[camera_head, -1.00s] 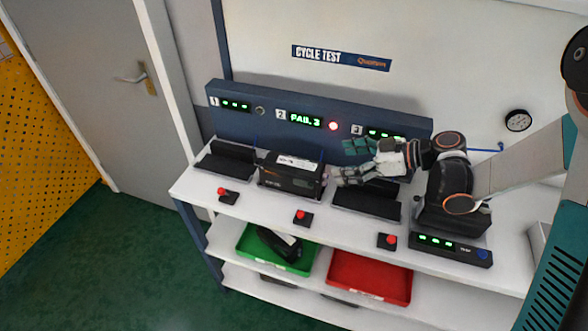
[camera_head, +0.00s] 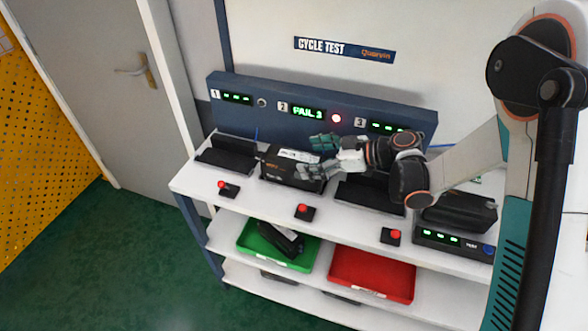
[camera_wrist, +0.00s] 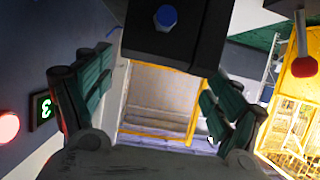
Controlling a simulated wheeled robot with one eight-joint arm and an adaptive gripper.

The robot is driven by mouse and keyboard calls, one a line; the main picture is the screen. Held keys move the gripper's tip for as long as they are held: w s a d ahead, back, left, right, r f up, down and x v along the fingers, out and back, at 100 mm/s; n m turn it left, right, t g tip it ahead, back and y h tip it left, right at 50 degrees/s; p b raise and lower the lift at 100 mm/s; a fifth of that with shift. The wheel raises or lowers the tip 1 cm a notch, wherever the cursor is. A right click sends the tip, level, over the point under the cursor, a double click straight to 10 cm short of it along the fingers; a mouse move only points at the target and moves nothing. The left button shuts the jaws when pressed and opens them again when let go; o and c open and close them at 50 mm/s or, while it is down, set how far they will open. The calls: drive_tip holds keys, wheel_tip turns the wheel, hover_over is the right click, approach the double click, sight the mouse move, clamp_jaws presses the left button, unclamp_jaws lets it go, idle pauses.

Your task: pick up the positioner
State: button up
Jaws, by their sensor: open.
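A black positioner (camera_head: 283,172) with a white label on top sits in the cradle of station 2, under a panel that reads FAIL 3 with a lit red lamp. My gripper (camera_head: 314,157) is open and empty at the positioner's right end, with its teal fingers spread. In the wrist view, my gripper's fingers (camera_wrist: 160,98) stand left and right. The dark end of the positioner (camera_wrist: 190,40), with a blue round cap, shows at the top between and beyond the fingers. I cannot tell whether the fingers touch it.
Empty-looking black cradles stand at station 1 (camera_head: 228,158) and station 3 (camera_head: 368,196). Red buttons line the shelf front. Another black unit (camera_head: 458,212) rests at the right on a box with a green display. Below are a green tray (camera_head: 250,258) holding a black unit and an empty red tray (camera_head: 370,276).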

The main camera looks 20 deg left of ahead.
sight(296, 157)
drive_tip(key=b+x, duration=0.1)
drive_tip(key=x, duration=0.3)
drive_tip(key=shift+a, duration=0.1)
clamp_jaws()
drive_tip(key=shift+r, duration=0.1)
